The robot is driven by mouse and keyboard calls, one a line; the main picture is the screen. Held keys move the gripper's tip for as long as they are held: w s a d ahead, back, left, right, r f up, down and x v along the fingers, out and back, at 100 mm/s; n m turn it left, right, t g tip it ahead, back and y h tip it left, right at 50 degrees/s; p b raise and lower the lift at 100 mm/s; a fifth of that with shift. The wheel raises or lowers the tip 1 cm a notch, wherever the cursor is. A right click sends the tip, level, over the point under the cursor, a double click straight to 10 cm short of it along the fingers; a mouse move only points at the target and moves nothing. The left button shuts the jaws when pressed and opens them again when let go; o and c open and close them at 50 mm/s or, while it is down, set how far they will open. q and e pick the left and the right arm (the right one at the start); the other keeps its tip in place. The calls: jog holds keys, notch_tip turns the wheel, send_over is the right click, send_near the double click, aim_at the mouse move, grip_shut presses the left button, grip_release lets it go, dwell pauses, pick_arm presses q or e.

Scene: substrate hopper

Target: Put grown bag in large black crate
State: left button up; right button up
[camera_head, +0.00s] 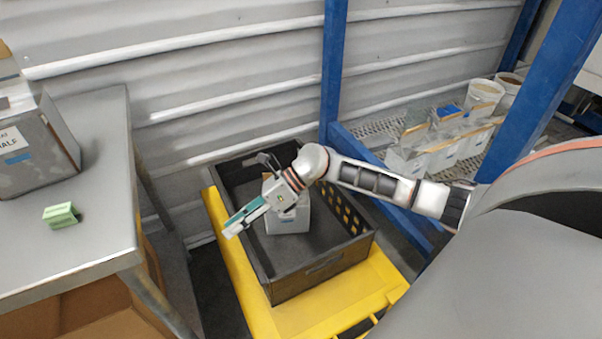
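The large black crate (315,277) stands on a yellow base below me. A pale grey-white bag (290,222) sits inside it, partly hidden by my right gripper. My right gripper (252,190) is over the crate, above and beside this bag. Its fingers look spread, one with a teal pad toward the lower left, one dark toward the top. Nothing shows between them. I cannot tell whether the gripper touches the bag. Several similar bags (445,146) stand on the rack at the right. My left gripper is not in view.
A grey metal table (97,231) at the left bears a grey box (38,150) and a small green object (62,215). A blue post (334,65) rises behind the crate. White buckets (484,93) stand at the back of the wire rack (375,130). A corrugated wall closes the back.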

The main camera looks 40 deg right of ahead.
jog(key=s+a+r+m+t+y, duration=0.3)
jog(key=s+a+m+t, duration=0.35)
jog(key=a+m, duration=0.4)
jog(key=s+d+f+m+h, duration=0.5)
jog(key=s+f+m, duration=0.3)
jog(key=m, duration=0.6)
jog(key=s+d+f+m+h, duration=0.5)
jog(key=s+m, duration=0.5)
jog(key=m, duration=0.5)
notch_tip(320, 180, down, 3)
jog(key=shift+s+d+r+t+h, duration=0.15)
jog(key=shift+s+t+h, duration=0.2)
jog(key=shift+h, duration=0.75)
